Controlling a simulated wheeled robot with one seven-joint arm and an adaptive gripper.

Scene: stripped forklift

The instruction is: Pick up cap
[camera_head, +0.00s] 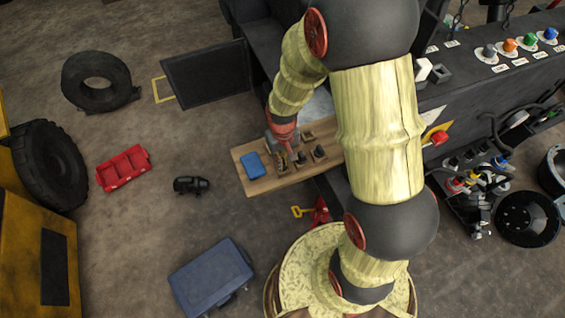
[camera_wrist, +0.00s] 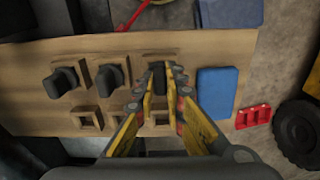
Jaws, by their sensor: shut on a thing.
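A black cap (camera_wrist: 158,78) sits between my fingertips (camera_wrist: 160,73) in the wrist view, at a square wooden holder on a light wooden board (camera_wrist: 215,45). My gripper is shut on it, and the fingers hide much of its sides. I cannot tell whether it is lifted clear of the holder. Two similar black caps (camera_wrist: 112,77) and (camera_wrist: 65,80) stand in holders to the left. In the head view my gripper (camera_head: 283,160) is over the board (camera_head: 262,186), left of the other caps (camera_head: 302,158), and the held cap is hard to make out.
A blue box (camera_head: 254,165) lies on the board left of my gripper in the head view. Empty square holders (camera_wrist: 87,121) line the board's near edge in the wrist view. A red tray (camera_head: 124,168) lies on the floor.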

